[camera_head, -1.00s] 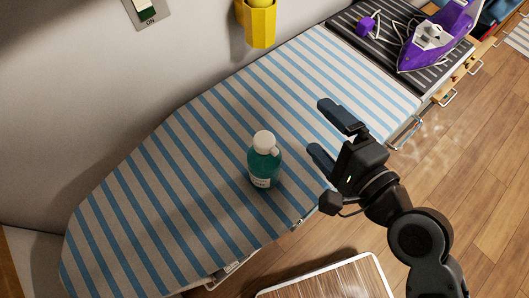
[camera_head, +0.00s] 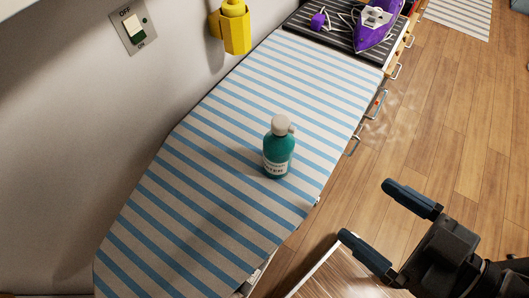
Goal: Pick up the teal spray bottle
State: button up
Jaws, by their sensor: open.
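The teal spray bottle (camera_head: 278,152) stands upright on the blue-and-white striped ironing board (camera_head: 210,160). It has a pale cap and a white label on its front. My gripper (camera_head: 378,216) is at the lower right, beyond the board's right edge and over the floor side. Its two dark fingers are spread wide with nothing between them. The gripper is apart from the bottle, to its right and lower in the picture.
A purple iron (camera_head: 377,22) rests on a dark striped mat at the board's far end. A yellow holder (camera_head: 233,27) and an ON/OFF switch (camera_head: 134,30) are on the left wall. A wooden-topped surface (camera_head: 318,275) is at bottom centre. The board around the bottle is clear.

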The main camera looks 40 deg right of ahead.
aim_at(278, 151)
jog(key=k+j+u, duration=0.2)
jog(key=j, duration=0.5)
jog(key=j+u, duration=0.15)
jog(key=j, duration=0.55)
